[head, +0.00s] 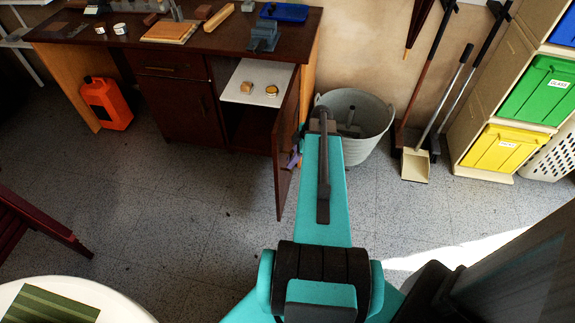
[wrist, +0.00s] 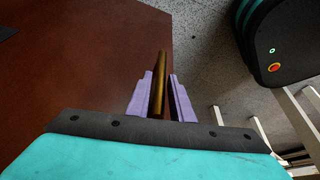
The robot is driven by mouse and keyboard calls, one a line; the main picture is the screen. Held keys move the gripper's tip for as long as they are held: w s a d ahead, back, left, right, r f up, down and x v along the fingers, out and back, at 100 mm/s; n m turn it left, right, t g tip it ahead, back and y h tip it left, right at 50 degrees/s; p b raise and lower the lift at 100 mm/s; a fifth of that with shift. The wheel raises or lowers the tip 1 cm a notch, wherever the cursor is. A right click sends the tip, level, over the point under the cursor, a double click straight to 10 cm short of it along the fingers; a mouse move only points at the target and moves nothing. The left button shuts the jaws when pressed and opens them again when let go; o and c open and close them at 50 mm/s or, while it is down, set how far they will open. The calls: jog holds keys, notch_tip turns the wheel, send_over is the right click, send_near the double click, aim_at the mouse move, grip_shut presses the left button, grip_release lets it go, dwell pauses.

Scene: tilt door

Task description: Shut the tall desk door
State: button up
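The tall desk door (head: 283,165) is a dark red-brown panel. It stands swung open from the right part of the desk (head: 120,38), so the compartment behind it shows. In the wrist view the door's face (wrist: 85,75) fills the left side. A long brass handle (wrist: 160,75) runs along it near its edge. My gripper (wrist: 161,88) has its two purple fingers on either side of the handle, with a narrow gap showing on each side. It looks open around the handle, not clamped. In the head view my arm hides most of the gripper (head: 294,160).
A grey bucket (head: 365,125) stands right of the door. An orange canister (head: 106,103) is under the desk. A white round table (head: 110,297) is at lower left. Floor before the desk is clear.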

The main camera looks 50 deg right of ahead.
jog(key=shift+x, duration=2.1)
jog(key=shift+c, duration=0.4)
grip_shut()
